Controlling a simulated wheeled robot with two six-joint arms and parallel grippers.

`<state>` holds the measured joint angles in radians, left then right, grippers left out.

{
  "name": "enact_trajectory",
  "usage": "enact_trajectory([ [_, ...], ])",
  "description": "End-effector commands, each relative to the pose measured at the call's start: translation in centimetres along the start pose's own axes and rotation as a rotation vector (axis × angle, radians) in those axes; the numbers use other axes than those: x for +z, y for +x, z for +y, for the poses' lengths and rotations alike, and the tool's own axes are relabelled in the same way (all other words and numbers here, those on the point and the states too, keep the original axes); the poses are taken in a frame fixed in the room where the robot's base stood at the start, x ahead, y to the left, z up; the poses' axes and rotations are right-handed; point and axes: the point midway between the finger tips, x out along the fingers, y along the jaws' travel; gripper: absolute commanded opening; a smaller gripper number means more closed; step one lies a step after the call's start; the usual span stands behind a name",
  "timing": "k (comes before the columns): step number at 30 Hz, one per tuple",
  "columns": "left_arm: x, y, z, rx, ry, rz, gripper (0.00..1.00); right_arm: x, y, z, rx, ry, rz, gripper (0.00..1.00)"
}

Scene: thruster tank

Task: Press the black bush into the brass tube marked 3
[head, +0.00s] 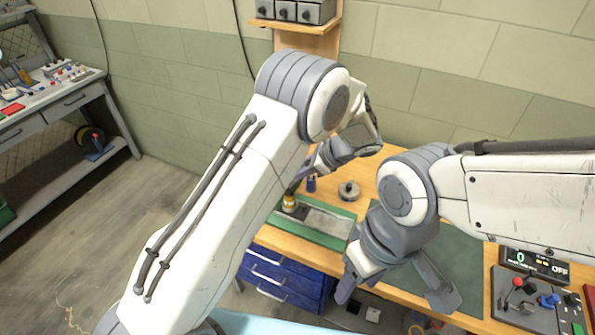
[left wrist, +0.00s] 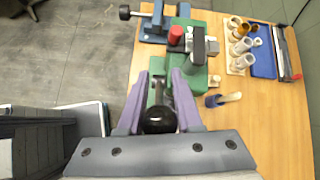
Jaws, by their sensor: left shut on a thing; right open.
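My left gripper (left wrist: 160,100) has its purple fingers shut on a shiny black ball-shaped thing (left wrist: 160,121) in the left wrist view. I cannot tell whether it sits on a lever. A green press-like device (left wrist: 187,75) with a red cap (left wrist: 176,36) stands just beyond the fingers. In the head view a small brass-coloured piece (head: 289,202) stands on a green base (head: 322,238); no number is readable. The left arm hides much of this area. My right gripper (head: 394,292) is open and empty near the table's front edge. I cannot make out the black bush for certain.
Several pale and brass tubes (left wrist: 241,45) stand beside a blue tray (left wrist: 263,50). A blue vise (left wrist: 152,28) is at the table's edge. A round metal piece (head: 349,191) lies behind the green base. A control box (head: 524,303) is at the right.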

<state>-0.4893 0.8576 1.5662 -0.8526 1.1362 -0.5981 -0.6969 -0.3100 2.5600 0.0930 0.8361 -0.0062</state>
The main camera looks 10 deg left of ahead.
Motion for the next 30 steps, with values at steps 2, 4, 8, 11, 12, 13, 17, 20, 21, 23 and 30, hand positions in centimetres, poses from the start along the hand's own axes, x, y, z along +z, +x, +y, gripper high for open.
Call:
enact_trajectory([
  [2,-0.1,0.6,0.4,0.012,0.005,-0.004,0.00,0.0,0.1,0.0,0.000,0.000,0.000,0.58],
  [4,-0.1,0.6,0.4,0.012,0.005,-0.003,0.57,0.0,0.1,0.0,0.000,0.000,0.000,0.58],
  [8,-0.1,0.4,0.3,0.009,0.004,-0.002,0.58,0.0,0.1,0.0,0.000,0.000,0.000,0.58],
  [11,-0.2,0.2,0.2,0.006,0.004,-0.002,0.58,0.0,0.1,0.0,0.000,0.000,0.000,0.58],
  [12,-0.2,0.2,0.2,0.006,0.004,-0.002,0.58,0.0,0.1,0.0,0.000,0.000,0.000,0.58],
  [13,-0.2,0.2,0.2,0.005,0.004,-0.001,0.58,0.0,0.1,0.0,0.000,0.000,0.000,0.58],
  [17,-0.2,-0.4,0.1,0.003,0.002,-0.001,0.58,0.0,0.5,0.0,0.000,0.000,0.000,0.58],
  [20,-0.4,-1.9,0.1,0.000,0.000,0.001,0.58,0.1,1.2,0.1,0.000,0.001,0.000,0.58],
  [21,-0.4,-2.6,0.1,0.000,0.001,0.001,0.58,0.1,1.6,0.1,0.000,0.002,0.000,0.58],
  [23,-0.5,-3.9,0.1,-0.001,0.000,0.001,0.58,0.1,2.1,0.1,0.000,0.003,0.000,0.58],
  [30,-0.4,-8.4,0.2,0.003,0.001,0.000,0.58,0.2,3.4,0.2,0.000,0.006,0.000,0.58],
])
